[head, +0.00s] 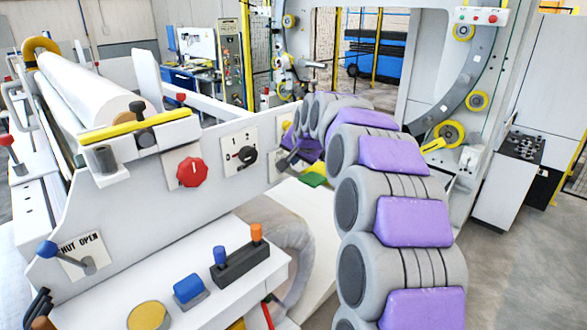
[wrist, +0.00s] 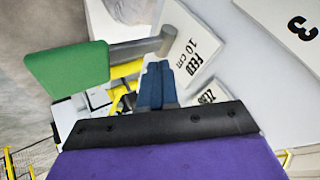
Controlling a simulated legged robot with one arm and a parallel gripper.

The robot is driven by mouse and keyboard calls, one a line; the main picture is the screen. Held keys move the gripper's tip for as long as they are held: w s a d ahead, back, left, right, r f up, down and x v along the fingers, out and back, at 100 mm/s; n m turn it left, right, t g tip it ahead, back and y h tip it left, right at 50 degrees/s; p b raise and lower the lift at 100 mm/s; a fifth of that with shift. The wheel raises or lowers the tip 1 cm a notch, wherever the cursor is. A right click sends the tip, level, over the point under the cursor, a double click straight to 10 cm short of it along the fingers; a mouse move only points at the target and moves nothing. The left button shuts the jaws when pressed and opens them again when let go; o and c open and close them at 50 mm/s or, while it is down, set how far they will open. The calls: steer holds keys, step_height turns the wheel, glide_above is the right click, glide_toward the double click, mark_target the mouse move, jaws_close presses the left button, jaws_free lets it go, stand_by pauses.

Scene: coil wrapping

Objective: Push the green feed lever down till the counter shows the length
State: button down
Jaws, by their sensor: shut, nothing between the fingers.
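The green feed lever shows in the wrist view as a flat green paddle (wrist: 68,68) on a grey arm that runs right to a round pivot beside a plate (wrist: 192,50) reading "FEED 10 cm". My gripper (wrist: 155,68) is shut and empty, its blue fingers just below the lever's grey arm in the picture and right of the paddle. I cannot tell if they touch. I see no readable length counter.
A white panel (wrist: 260,90) fills the right of the wrist view, with a plate (wrist: 300,24) marked 3. In the head view a red knob (head: 192,172) and a black dial (head: 243,155) sit on the side panel, left of my gripper. A yellow-rollered ring (head: 472,95) stands at right.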

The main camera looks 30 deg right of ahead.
mark_target(294, 173)
steer(key=shift+r, duration=0.25)
step_height(294, 173, up, 5)
steer(key=shift+w+p, duration=0.15)
steer(key=shift+p, duration=1.05)
